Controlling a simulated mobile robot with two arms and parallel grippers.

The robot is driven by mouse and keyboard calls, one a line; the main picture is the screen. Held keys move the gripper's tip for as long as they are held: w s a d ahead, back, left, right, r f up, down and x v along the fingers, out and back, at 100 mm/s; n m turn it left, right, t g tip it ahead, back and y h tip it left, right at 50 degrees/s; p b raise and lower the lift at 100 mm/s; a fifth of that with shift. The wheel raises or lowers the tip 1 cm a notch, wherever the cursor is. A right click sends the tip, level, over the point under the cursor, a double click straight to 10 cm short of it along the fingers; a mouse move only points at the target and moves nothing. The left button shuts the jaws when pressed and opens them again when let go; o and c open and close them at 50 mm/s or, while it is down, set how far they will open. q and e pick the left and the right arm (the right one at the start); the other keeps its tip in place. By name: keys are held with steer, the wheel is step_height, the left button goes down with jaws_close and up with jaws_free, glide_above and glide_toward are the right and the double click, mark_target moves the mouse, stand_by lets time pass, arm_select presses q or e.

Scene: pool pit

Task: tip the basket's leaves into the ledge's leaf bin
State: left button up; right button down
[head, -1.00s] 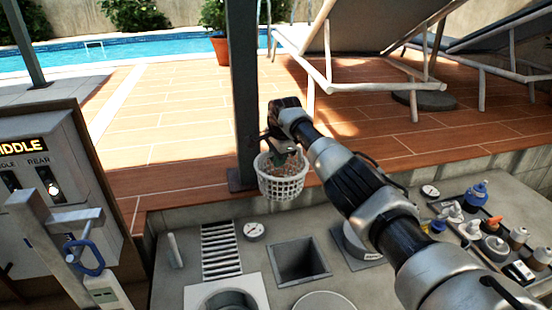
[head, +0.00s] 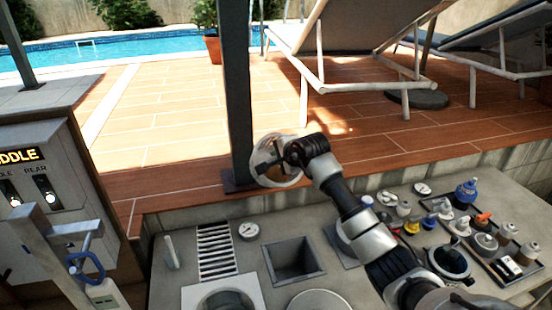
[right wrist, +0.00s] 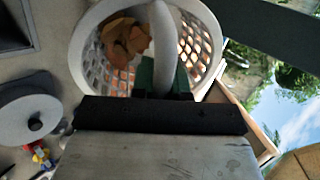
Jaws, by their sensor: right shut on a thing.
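My right gripper (head: 283,152) is shut on the white basket (head: 262,178) by its handle, above the deck edge next to the dark post. The basket is tilted well over onto its side. In the right wrist view the white lattice basket (right wrist: 88,58) shows brown leaves (right wrist: 125,40) lying inside against its wall, with the pale handle (right wrist: 163,50) in front. A square dark opening (head: 295,260) in the ledge, probably the leaf bin, lies below and slightly right of the basket, apart from it. My left gripper is not in view.
The grey ledge (head: 255,285) also holds a slatted grate (head: 216,250), a gauge (head: 249,231) and round openings. A tray of bottles and fittings (head: 490,245) stands at the right. A dark post (head: 238,95) rises close behind the basket. A control panel stands at the left.

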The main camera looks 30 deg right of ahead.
steer(key=shift+s+r+t, duration=0.15)
steer(key=shift+s+t, duration=0.35)
steer(key=shift+t, duration=0.3)
steer(key=s+f+t+b, duration=0.4)
steer(key=s+t+b, duration=0.4)
steer(key=b, duration=1.2)
steer(key=shift+s+f+t, duration=0.4)
steer(key=shift+t, duration=1.9)
steer(key=shift+d, duration=0.1)
step_height(320, 180, up, 8)
steer(key=g+p, duration=0.8)
steer(key=p, duration=1.2)
